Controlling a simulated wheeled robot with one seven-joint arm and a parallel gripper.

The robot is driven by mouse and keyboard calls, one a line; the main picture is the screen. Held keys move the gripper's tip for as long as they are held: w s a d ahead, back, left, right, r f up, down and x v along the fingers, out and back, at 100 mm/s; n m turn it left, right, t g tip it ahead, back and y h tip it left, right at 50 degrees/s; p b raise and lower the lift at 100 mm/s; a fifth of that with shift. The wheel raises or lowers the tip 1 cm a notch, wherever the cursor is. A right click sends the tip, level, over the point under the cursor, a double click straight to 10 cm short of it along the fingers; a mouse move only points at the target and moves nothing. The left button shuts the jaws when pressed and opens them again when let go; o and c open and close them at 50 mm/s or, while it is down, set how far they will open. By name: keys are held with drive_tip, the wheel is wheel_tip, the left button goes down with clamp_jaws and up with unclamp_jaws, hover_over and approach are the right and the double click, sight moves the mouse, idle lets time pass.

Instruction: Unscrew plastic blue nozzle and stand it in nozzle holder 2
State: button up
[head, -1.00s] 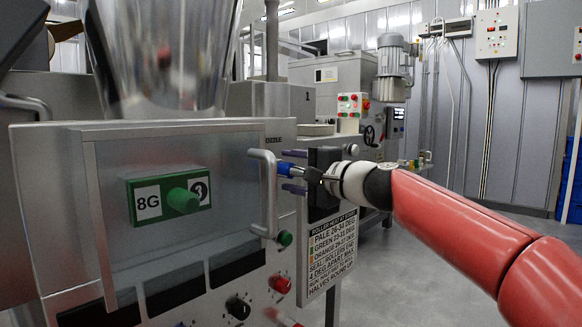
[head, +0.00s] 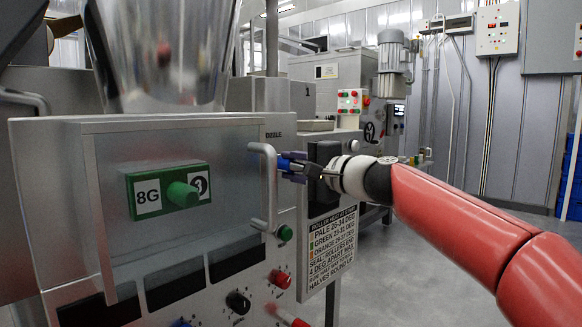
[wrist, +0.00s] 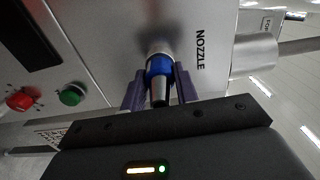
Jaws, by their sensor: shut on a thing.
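The blue nozzle (wrist: 159,66) sits between the two purple fingers of my gripper (wrist: 160,90) in the wrist view. It has a blue collar and a dark tip, and points out from the machine's side panel beside the word NOZZLE. My gripper is shut on it. In the head view, my gripper (head: 290,168) is at the machine's side behind the door handle, and only a bit of the blue nozzle (head: 287,157) shows. I cannot tell whether the thread is still engaged. I cannot make out nozzle holder 2.
A grey door handle (head: 268,185) stands out close to the left of my gripper. Green (head: 285,233) and red (head: 279,279) knobs sit below on the machine. A printed label panel (head: 331,240) hangs below my gripper. Open floor lies to the right.

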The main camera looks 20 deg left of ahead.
drive_tip(key=n+b, duration=0.1)
drive_tip(key=f+n+b, duration=0.1)
drive_tip(key=n+b, duration=0.1)
drive_tip(key=shift+n, duration=0.3)
drive_tip(key=n+b, duration=0.2)
drive_tip(key=shift+n, duration=0.4)
drive_tip(key=n, duration=0.1)
drive_tip(key=r+n, duration=0.1)
drive_tip(key=n, duration=0.1)
drive_tip(key=shift+d, duration=0.1)
drive_tip(key=shift+n, duration=1)
drive_tip(key=shift+n, duration=0.7)
drive_tip(key=n, duration=0.4)
drive_tip(key=shift+n, duration=0.4)
drive_tip(key=n, duration=0.4)
drive_tip(key=shift+n, duration=0.6)
